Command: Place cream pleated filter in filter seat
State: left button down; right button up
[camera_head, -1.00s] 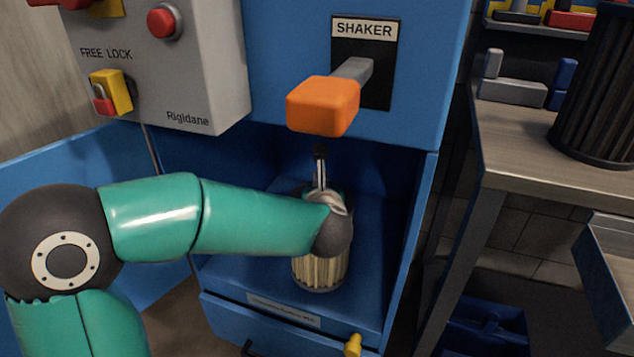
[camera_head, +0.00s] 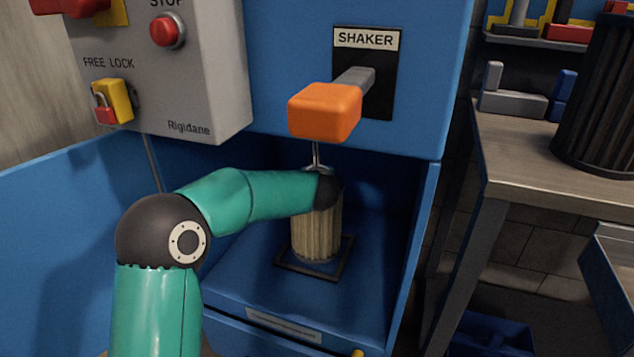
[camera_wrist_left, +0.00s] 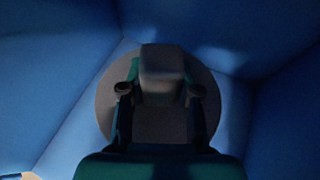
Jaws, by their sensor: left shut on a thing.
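The cream pleated filter (camera_head: 316,236) is upright inside the blue cabinet's opening. Its lower end appears within a dark square frame (camera_head: 343,262) on the cabinet floor, which looks like the filter seat. I cannot tell whether the filter rests in it or hovers just above. My left gripper (camera_wrist_left: 160,95) is shut on the filter's top end, seen as a grey disc (camera_wrist_left: 105,100) in the left wrist view. In the head view my own wrist mostly hides the fingers. My right gripper is not in view.
The orange shaker handle (camera_head: 324,112) juts out just above my wrist. The grey control box (camera_head: 190,90) hangs at upper left. Blue cabinet walls (camera_head: 415,235) enclose the opening closely. A workbench (camera_head: 530,180) with a dark ribbed cylinder (camera_head: 600,95) stands at the right.

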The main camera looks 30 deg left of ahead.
pick_arm(q)
jog(key=shift+f, duration=0.85)
jog(key=shift+r, duration=0.1)
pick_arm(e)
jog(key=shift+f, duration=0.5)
pick_arm(q)
jog(key=c, duration=0.8)
grip_release()
